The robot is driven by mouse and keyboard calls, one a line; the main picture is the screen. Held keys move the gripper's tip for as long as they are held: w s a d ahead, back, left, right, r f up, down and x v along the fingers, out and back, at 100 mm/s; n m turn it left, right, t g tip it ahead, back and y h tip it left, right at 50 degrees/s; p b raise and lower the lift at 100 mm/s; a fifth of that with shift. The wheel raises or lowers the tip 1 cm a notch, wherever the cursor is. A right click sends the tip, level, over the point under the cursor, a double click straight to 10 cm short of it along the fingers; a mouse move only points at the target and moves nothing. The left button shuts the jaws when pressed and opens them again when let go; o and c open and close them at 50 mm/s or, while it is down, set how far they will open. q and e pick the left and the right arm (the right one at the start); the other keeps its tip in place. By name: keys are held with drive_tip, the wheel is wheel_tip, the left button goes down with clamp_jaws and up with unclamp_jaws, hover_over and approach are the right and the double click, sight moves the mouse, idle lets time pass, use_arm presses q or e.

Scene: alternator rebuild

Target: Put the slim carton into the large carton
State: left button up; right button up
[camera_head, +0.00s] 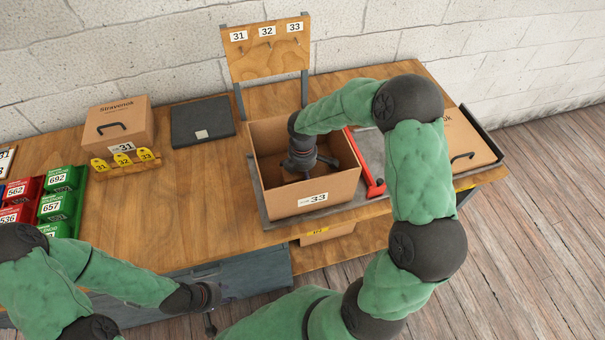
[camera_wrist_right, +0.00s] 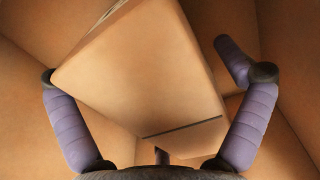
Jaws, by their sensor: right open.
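The large carton (camera_head: 285,192), open at the top and labelled 33, stands on a grey mat on the workbench. My right arm reaches down into it, and its gripper (camera_head: 300,165) is inside between the walls. In the right wrist view the slim carton (camera_wrist_right: 145,75) is a tan box with a dark line near its near end. It lies at a slant inside the large carton (camera_wrist_right: 285,60), between the spread fingers of my right gripper (camera_wrist_right: 160,115). In the head view the slim carton is hidden. My left gripper (camera_head: 210,308) hangs in front of the bench, away from the cartons; its fingers are unclear.
A red tool (camera_head: 372,180) lies right of the large carton. A flatter carton (camera_head: 470,145) is at the right end. A board (camera_head: 268,55) rises behind.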

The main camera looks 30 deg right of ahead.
drive_tip(key=shift+r, duration=0.1)
wheel_tip(320, 180, up, 12)
drive_tip(key=shift+f+p, duration=0.1)
drive_tip(key=shift+p, duration=1)
